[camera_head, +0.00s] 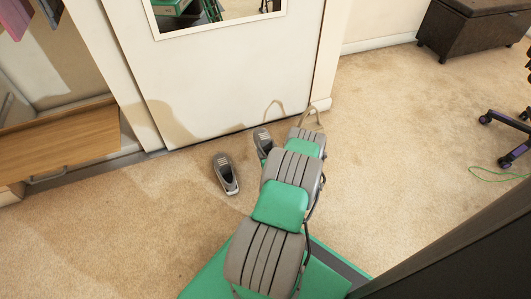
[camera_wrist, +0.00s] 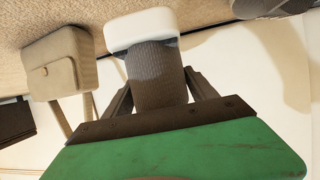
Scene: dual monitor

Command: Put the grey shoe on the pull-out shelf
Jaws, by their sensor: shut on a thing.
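My gripper (camera_wrist: 158,92) is shut on a dark grey, knit-textured thing with a white end, which looks like the grey shoe (camera_wrist: 155,62). The fingers press on its two sides.
A beige bag (camera_wrist: 62,65) is near my gripper. A brown ottoman (camera_head: 468,28) stands far right. Carpet before the shelf is clear.

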